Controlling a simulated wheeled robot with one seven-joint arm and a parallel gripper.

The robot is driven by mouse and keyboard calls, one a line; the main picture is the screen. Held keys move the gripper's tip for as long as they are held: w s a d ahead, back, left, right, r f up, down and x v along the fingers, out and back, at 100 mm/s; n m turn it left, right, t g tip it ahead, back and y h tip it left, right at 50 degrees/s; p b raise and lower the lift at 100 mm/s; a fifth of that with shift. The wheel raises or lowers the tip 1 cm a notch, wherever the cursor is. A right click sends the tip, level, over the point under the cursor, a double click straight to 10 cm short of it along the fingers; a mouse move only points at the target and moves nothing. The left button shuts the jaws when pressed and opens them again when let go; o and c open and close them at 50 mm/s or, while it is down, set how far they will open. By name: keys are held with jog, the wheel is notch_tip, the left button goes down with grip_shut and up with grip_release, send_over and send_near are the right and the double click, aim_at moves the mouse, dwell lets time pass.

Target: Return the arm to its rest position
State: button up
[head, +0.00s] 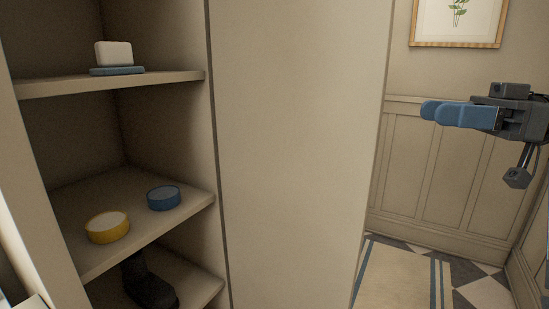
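My gripper (432,111) is at the right of the head view, raised in front of the panelled wall and well to the right of the shelving. Its blue fingers point left and overlap from this side, so the gap between them is hidden. Nothing shows held at the fingertips. The rest of my arm runs out of view at the right edge.
A white block-like item on a blue base (116,58) sits on the upper shelf (50,87). A dark boot-shaped object (150,286) is on the lower shelf. A tall plain cabinet side (295,150) stands between shelves and gripper. A framed picture (480,44) hangs above the gripper.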

jog(key=w+a+f+m+t+h+p, duration=0.1)
jog(key=w+a+f+m+t, duration=0.15)
jog(key=f+m+t, duration=0.65)
jog(key=s+a+f+m+t+h+p, duration=0.1)
jog(key=s+f+m+h, duration=0.45)
jog(key=f, duration=0.85)
jog(key=s+a+f+m+t+h+p, duration=0.1)
jog(key=s+f+m+h, duration=0.5)
jog(key=f, duration=0.7)
jog(key=s+d+f+n+h+p, duration=0.15)
jog(key=s+h, duration=0.35)
jog(key=s, duration=1.5)
jog(key=s+r+n+t+p, duration=0.1)
jog(key=s+r+n+p, duration=0.1)
jog(key=s+r, duration=0.9)
jog(key=shift+s+d+r+n+t+h, duration=0.25)
jog(key=shift+s+n+t+h, duration=0.15)
jog(key=shift+s, duration=0.7)
